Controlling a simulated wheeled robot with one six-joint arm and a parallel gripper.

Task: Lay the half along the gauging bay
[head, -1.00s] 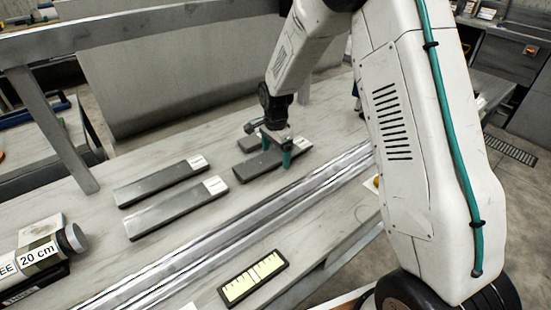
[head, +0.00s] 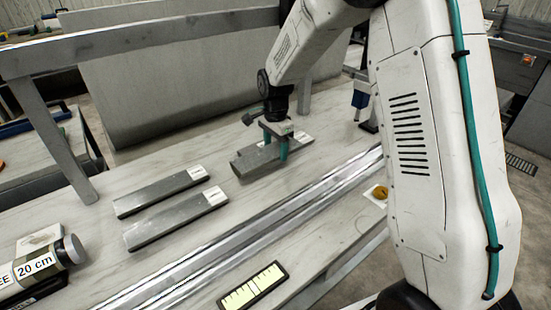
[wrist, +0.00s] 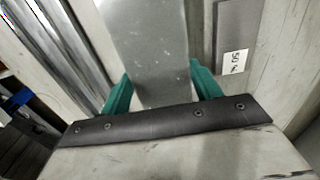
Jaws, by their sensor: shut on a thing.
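The held half (wrist: 150,45) runs between the teal fingers in the wrist view. It appears a little above the bench and largely hides another half behind it. That neighbour (wrist: 238,20) shows at the right of the wrist view with a white label. Two more labelled halves (head: 160,191) (head: 175,218) lie side by side to the left. A long bright metal channel (head: 240,240) runs diagonally in front; I cannot tell whether it is the gauging bay.
A black-framed yellow scale card (head: 252,287) lies in front of the channel. A labelled cylinder (head: 40,265) is at the left. A metal rail (head: 140,37) crosses behind. The bench between halves and channel is clear.

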